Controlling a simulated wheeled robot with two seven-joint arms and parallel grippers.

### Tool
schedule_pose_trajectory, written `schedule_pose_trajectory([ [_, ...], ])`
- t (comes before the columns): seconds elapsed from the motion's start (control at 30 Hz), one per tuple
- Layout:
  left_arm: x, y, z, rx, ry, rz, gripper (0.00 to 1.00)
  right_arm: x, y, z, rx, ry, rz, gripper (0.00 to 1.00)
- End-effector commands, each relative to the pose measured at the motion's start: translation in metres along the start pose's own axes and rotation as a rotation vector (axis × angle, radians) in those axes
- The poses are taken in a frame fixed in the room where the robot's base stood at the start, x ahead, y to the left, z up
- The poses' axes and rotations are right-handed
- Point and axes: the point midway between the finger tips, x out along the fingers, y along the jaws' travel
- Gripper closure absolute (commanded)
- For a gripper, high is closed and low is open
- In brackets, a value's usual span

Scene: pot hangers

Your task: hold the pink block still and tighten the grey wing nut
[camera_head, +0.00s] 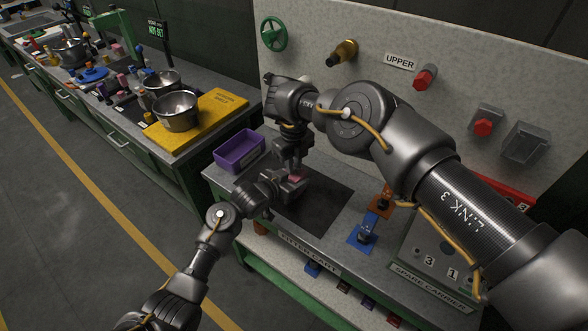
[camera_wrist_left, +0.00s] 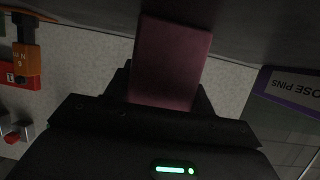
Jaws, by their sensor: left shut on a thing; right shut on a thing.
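The pink block (camera_head: 298,178) is small in the head view, over the dark mat on the bench. My left gripper (camera_head: 291,187) is shut on it from the left. The left wrist view shows the block (camera_wrist_left: 170,62) between the fingers, dull pink in shadow. My right gripper (camera_head: 289,167) points straight down just above the block and is shut. The grey wing nut cannot be made out; the right fingers cover the spot at the block's top.
A purple bin (camera_head: 239,150) stands left of the grippers. A blue fixture (camera_head: 363,236) and an orange one (camera_head: 381,198) stand to the right. The upright panel (camera_head: 300,62) behind carries a green handwheel (camera_head: 273,34) and red knobs. The dark mat (camera_head: 322,208) is clear in front.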

Motion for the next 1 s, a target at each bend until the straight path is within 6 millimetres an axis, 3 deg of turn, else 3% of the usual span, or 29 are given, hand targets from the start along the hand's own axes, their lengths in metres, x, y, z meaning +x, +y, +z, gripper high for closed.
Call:
schedule_pose_trajectory([
  [0.03,0.0,-0.001,0.0,-0.001,-0.001,-0.001,0.87,0.0,0.002,0.0,-0.003,0.002,0.003,0.8],
  [0.2,0.0,-0.001,0.0,-0.001,-0.001,-0.001,0.87,0.0,0.001,0.0,-0.005,0.001,0.002,0.62],
  [0.57,0.0,-0.001,0.0,0.0,0.0,-0.001,0.87,-0.001,0.001,0.0,-0.006,0.0,0.001,0.62],
  [1.0,0.0,-0.001,0.0,0.0,-0.001,-0.001,0.87,-0.03,0.0,0.0,-0.006,0.0,0.001,0.62],
])
